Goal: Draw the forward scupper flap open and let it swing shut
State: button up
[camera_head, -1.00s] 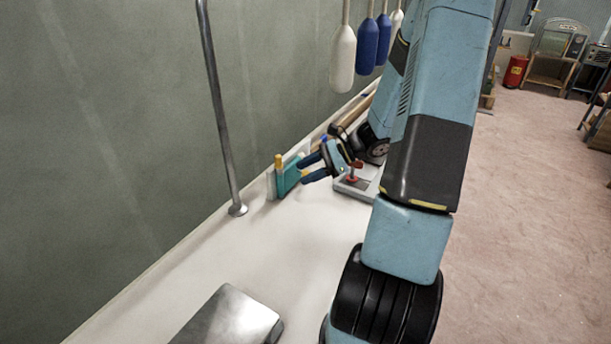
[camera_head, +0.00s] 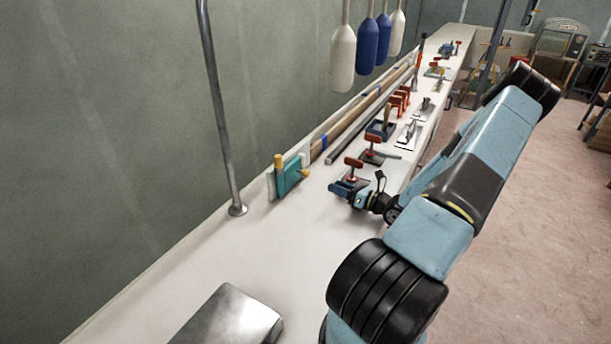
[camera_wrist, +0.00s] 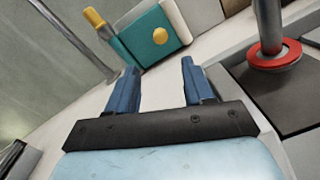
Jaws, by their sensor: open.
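The teal scupper flap (camera_head: 291,179) is at the foot of the left wall, on the white ledge. It has a yellow post at its upper left and a yellow knob (camera_head: 305,172) on its face. The wrist view shows the flap (camera_wrist: 142,48) with its knob (camera_wrist: 160,36) just beyond my fingers. White plate shows behind it; I cannot tell whether the flap is fully shut. My gripper (camera_wrist: 158,68) is open with nothing between its blue fingers. In the head view my gripper (camera_head: 343,186) is right of the flap, clear of it.
A grey metal post (camera_head: 220,110) rises left of the flap. A dark block with a red-topped valve (camera_head: 353,163) stands beside my gripper. Several fittings and long poles line the ledge beyond. Blue and white fenders hang above. A metal box (camera_head: 230,318) lies in front; bare ledge lies between.

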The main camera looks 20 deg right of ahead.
aim_at(306, 174)
jog(key=x, duration=1.3)
jog(key=shift+w+a, duration=0.15)
jog(key=shift+w, duration=0.15)
jog(key=shift+c, duration=0.5)
grip_shut()
jog(key=shift+a, duration=0.1)
